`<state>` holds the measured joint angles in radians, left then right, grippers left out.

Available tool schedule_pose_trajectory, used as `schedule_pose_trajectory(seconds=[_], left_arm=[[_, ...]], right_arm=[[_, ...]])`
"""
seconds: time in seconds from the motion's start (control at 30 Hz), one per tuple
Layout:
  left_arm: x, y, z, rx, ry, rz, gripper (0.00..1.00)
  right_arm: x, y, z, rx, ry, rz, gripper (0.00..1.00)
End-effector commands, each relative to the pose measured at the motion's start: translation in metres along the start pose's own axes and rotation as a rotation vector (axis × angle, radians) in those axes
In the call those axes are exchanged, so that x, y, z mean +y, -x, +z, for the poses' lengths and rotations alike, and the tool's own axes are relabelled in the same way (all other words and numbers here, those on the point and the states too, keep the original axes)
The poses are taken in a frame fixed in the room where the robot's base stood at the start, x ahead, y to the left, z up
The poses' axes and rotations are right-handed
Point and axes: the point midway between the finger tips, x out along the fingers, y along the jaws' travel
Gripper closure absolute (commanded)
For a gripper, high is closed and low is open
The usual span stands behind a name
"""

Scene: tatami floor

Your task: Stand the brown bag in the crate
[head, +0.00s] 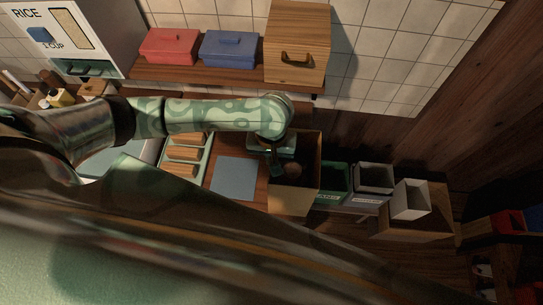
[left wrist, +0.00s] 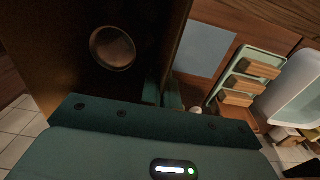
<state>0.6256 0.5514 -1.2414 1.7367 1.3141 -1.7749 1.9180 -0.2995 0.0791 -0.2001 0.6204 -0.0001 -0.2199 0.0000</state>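The brown bag (head: 291,202) is an open-topped, upright, box-like bag at the right end of the wooden counter. A round brown item (head: 292,170) lies inside it; the left wrist view shows it as a disc (left wrist: 113,48) in the dark interior. My left gripper (head: 276,162) points down at the bag's left rim. In the left wrist view its two fingers (left wrist: 162,92) are close together, one on each side of the bag's wall, and look shut on it. An open green crate (head: 334,184) stands just right of the bag. My right gripper is out of view.
Right of the green crate are a grey bin (head: 373,178) and a white box (head: 410,199). Left of the bag lie a grey-blue mat (head: 235,178) and a tray (head: 206,160) of brown blocks. A shelf above carries a red box (head: 170,46), a blue box (head: 230,48) and a wooden box (head: 298,40).

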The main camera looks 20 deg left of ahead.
Motion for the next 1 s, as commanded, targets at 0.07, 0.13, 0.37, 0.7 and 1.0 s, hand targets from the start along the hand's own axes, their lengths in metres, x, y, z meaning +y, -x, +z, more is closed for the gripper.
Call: schedule_pose_trajectory(seconds=[0.07, 0.13, 0.37, 0.7, 1.0], left_arm=[[0.0, 0.001, 0.0, 0.001, 0.0, 0.001, 1.0], [0.0, 0.001, 0.0, 0.001, 0.0, 0.001, 1.0], [0.0, -0.002, 0.0, 0.0, -0.001, 0.0, 0.76], [0.0, 0.005, -0.001, 0.002, 0.001, 0.001, 0.76], [0.001, 0.073, -0.001, 0.003, -0.002, 0.001, 0.76]], right_arm=[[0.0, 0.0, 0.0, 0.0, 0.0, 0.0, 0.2], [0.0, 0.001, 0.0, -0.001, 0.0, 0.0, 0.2], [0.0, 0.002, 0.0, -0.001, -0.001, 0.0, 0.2], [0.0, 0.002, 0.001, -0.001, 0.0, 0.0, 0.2], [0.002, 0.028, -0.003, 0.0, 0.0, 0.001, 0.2]])
